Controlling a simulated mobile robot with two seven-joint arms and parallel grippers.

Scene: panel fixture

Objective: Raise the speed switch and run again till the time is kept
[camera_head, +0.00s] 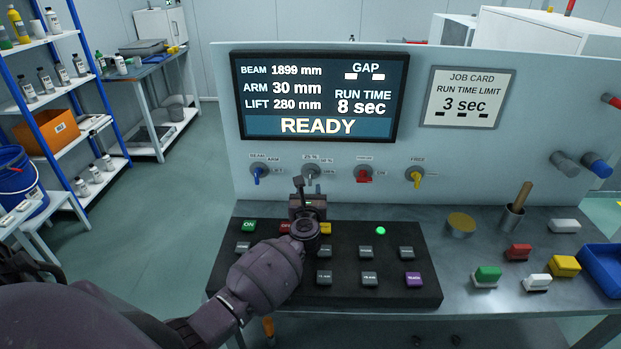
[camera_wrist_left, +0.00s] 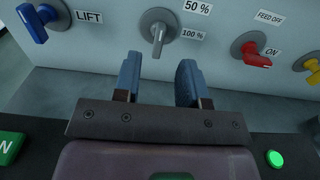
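The speed switch (camera_head: 311,172) is a grey knob on the upright panel, with 50 % and 100 % labels beside it. In the left wrist view its lever (camera_wrist_left: 158,38) points down. My left gripper (camera_wrist_left: 158,78) is open, its two blue-grey fingers apart and empty, just below and in front of the switch. In the head view the left gripper (camera_head: 308,186) hides part of the button console. The screen (camera_head: 318,97) reads READY, run time 8 sec. The job card (camera_head: 467,97) gives a run time limit of 3 sec. My right gripper is not in view.
A blue switch (camera_head: 259,173), a red switch (camera_head: 364,173) and a yellow switch (camera_head: 415,176) flank the speed switch. The black console (camera_head: 400,296) has a green ON button (camera_head: 249,226) and a lit green lamp (camera_head: 380,231). Coloured blocks lie on the bench at right.

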